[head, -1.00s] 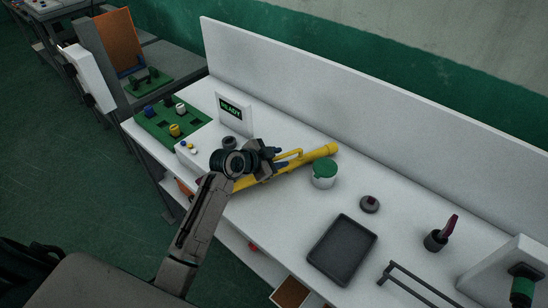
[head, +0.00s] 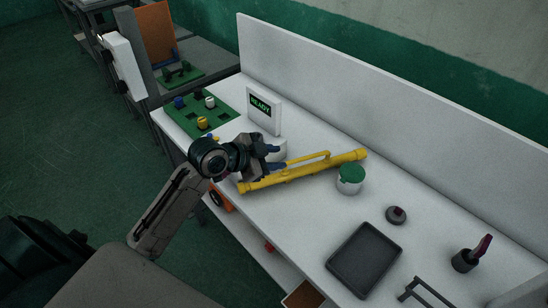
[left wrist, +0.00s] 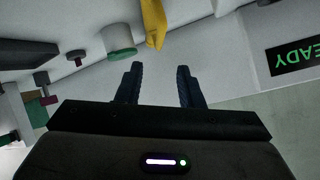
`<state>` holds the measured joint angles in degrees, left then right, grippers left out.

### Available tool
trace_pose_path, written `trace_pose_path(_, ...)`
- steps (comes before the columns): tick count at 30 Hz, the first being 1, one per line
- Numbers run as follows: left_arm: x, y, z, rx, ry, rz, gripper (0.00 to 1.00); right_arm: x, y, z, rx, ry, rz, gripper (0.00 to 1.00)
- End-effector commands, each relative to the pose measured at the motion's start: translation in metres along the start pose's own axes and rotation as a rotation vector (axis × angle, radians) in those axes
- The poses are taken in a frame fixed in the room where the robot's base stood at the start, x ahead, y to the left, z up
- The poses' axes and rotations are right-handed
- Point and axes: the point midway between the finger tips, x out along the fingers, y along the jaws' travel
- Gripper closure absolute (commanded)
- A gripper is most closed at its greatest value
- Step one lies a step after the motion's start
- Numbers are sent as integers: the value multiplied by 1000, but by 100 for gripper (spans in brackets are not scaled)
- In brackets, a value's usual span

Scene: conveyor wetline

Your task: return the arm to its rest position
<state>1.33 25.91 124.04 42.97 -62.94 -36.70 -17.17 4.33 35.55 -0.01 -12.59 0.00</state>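My left arm reaches in from the lower left in the head view. Its left gripper (head: 279,158) is by the left part of a yellow bar with a handle (head: 305,170). In the left wrist view, the two dark blue fingers (left wrist: 158,84) stand apart with nothing between them. One end of the yellow bar (left wrist: 153,22) shows beyond the fingertips, apart from them. My right gripper is in neither view.
A white bench (head: 292,228) carries a green-lidded pot (head: 350,179), a dark tray (head: 364,259), a READY display (head: 263,110) and a green board with coloured knobs (head: 193,112). A white back wall (head: 400,110) runs behind. Floor at left (head: 60,150) is clear.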

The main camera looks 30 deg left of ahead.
Motion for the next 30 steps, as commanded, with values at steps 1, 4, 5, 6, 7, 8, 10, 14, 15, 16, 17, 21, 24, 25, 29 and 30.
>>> trace_pose_path(1,0,0,0,0,0,0,66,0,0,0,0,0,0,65)
trace_pose_path(4,0,0,0,0,0,0,66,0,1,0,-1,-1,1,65)
trace_pose_path(5,0,0,0,0,0,0,66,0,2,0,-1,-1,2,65)
trace_pose_path(6,0,0,0,0,0,0,66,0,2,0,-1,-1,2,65)
trace_pose_path(7,0,0,0,0,0,0,66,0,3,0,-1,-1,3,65)
trace_pose_path(8,0,0,0,0,0,0,66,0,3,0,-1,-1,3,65)
trace_pose_path(10,0,0,0,0,0,0,66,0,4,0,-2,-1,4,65)
trace_pose_path(14,0,4,3,-8,-9,2,66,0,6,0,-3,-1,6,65)
trace_pose_path(15,0,9,8,-20,-23,5,66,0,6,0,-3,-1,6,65)
trace_pose_path(16,-1,15,13,-35,-39,7,66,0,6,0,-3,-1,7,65)
trace_pose_path(17,-2,24,20,-53,-61,12,66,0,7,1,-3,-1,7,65)
trace_pose_path(21,-17,81,66,-198,-231,17,66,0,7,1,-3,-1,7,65)
trace_pose_path(24,-38,120,99,-317,-371,-7,66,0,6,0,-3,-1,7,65)
trace_pose_path(25,-44,129,107,-347,-406,-17,66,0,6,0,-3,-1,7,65)
trace_pose_path(29,-70,160,132,-458,-535,-58,66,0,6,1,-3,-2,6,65)
trace_pose_path(30,-78,167,138,-487,-567,-72,66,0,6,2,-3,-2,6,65)
